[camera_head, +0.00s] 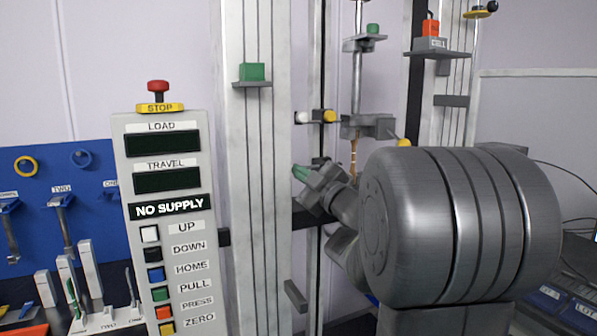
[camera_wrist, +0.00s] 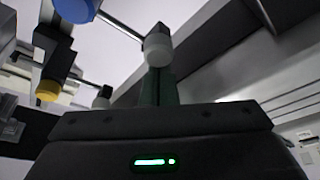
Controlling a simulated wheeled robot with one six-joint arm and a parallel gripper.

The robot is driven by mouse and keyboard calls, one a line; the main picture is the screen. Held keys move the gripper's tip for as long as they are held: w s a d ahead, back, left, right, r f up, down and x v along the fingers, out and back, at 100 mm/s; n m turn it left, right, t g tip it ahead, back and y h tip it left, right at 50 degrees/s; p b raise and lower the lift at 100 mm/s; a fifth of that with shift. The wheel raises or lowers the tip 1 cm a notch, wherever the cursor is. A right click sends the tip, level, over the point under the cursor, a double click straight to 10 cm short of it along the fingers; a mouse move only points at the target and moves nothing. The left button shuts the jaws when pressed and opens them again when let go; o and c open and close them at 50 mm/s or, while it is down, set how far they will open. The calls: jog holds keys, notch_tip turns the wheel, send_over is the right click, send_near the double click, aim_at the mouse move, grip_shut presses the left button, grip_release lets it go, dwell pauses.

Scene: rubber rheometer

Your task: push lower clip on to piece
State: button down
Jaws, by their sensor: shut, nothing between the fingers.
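The piece (camera_head: 353,150) is a thin tan strip hanging below a grey upper clip (camera_head: 372,126) in the head view. Its lower end is hidden behind my arm. My gripper (camera_head: 300,173) has green fingertips and points left, below and left of the strip. The fingers are together and empty. In the wrist view, the green fingers (camera_wrist: 158,88) point up at a white round knob (camera_wrist: 157,47), which overlaps their tips; I cannot tell whether they touch. A blue knob (camera_wrist: 74,8) and a yellow knob (camera_wrist: 47,91) are at left. The lower clip is not clearly identifiable; my arm covers that area.
A control panel (camera_head: 163,230) with a red stop button (camera_head: 158,87) and a "NO SUPPLY" display stands left of the tall metal column (camera_head: 233,150). White (camera_head: 301,117) and yellow (camera_head: 329,116) knobs stick out above my gripper. A blue tool board (camera_head: 62,190) is farther left.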

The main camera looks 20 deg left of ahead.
jog(key=shift+d, duration=0.1)
jog(key=w+d, duration=0.2)
jog(key=w, duration=0.1)
jog(key=shift+w+d, duration=0.15)
jog(key=shift+d, duration=0.15)
dwell(0.5)
